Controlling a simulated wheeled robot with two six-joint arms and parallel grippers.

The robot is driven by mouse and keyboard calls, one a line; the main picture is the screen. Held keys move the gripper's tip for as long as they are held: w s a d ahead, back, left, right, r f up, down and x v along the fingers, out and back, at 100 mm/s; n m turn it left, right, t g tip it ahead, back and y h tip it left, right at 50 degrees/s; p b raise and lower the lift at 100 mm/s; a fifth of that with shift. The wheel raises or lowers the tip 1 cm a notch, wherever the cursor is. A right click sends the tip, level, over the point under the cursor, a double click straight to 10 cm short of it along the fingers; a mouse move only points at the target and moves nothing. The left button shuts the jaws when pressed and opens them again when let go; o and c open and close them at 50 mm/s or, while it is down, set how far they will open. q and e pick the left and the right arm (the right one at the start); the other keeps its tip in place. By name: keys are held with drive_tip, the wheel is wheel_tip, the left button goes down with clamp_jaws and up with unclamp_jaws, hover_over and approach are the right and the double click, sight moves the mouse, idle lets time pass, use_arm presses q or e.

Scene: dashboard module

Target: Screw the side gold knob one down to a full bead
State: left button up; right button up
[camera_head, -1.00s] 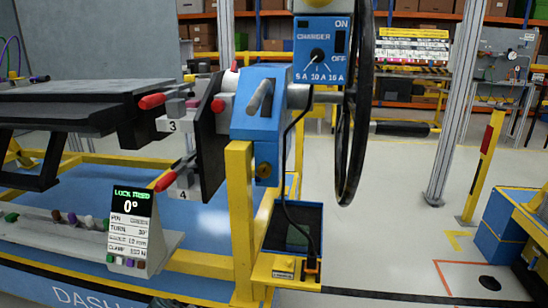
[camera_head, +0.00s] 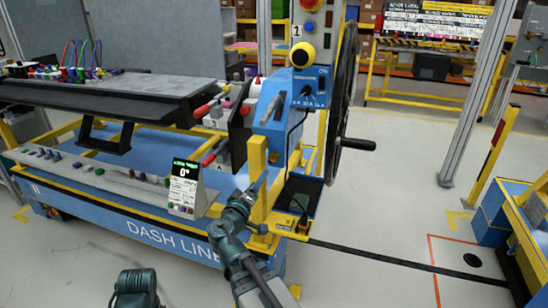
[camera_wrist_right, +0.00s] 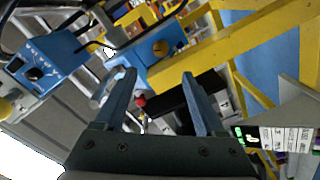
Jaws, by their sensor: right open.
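A small gold knob (camera_wrist_right: 160,47) sits on the side of the blue housing (camera_wrist_right: 148,62) in the right wrist view. The same knob looks small in the head view (camera_head: 273,157), low on the blue housing (camera_head: 283,105) beside the yellow post. My right gripper (camera_wrist_right: 159,82) is open and empty, its two fingers pointing toward the housing, with the knob beyond the fingertips and apart from them. My left gripper does not show; only a dark arm part shows at the bottom.
A yellow post (camera_head: 258,168) and a black tray (camera_head: 301,192) stand close to my right gripper. A black handwheel (camera_head: 341,110) with a handle is to the right. A small display (camera_head: 184,185) reads 0°, on a grey ledge. The floor to the right is largely clear.

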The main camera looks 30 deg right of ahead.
sight(273, 159)
drive_tip(key=x, duration=1.4)
drive_tip(key=shift+f, duration=0.1)
drive_tip(key=shift+s, duration=0.1)
clamp_jaws()
